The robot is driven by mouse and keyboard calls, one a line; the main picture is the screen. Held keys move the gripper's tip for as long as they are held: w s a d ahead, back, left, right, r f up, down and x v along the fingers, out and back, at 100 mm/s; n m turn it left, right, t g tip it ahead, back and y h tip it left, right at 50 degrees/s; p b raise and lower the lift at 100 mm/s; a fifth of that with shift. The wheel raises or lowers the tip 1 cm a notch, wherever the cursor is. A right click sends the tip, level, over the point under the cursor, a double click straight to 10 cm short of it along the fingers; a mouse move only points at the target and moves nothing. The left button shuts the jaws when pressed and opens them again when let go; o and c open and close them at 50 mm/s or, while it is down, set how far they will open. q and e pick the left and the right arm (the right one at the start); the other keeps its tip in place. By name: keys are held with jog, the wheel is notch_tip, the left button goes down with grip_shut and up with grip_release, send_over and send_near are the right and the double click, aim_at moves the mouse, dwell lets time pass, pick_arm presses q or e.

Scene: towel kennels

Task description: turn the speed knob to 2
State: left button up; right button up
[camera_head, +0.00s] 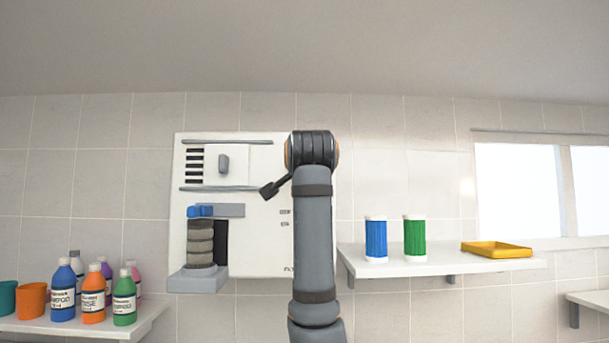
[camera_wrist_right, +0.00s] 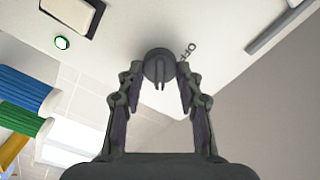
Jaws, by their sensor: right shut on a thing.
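The white wall panel (camera_head: 258,267) hangs on the tiled wall in the head view. A round dark grey knob (camera_wrist_right: 157,65) with a raised ridge shows in the right wrist view. My right gripper (camera_wrist_right: 158,80) is shut on the knob, one finger on each side. A small label that seems to read OFF (camera_wrist_right: 188,52) is printed beside the knob. No 2 mark can be read; the gripper may cover part of the dial. In the head view my right arm hides the knob and the gripper's fingers. My left gripper is not in view.
Several bottles (camera_head: 95,296) and an orange cup (camera_head: 32,299) stand on the left shelf (camera_head: 135,322). A green-ringed button (camera_wrist_right: 62,42) is on the panel.

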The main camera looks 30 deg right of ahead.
jog(key=shift+m, duration=0.5)
jog(key=o, duration=1.2)
jog(key=shift+s+a, duration=0.1)
jog(key=shift+s, duration=0.05)
jog(key=v, duration=1.1)
jog(key=shift+s+a, duration=0.1)
jog(key=shift+s, duration=0.3)
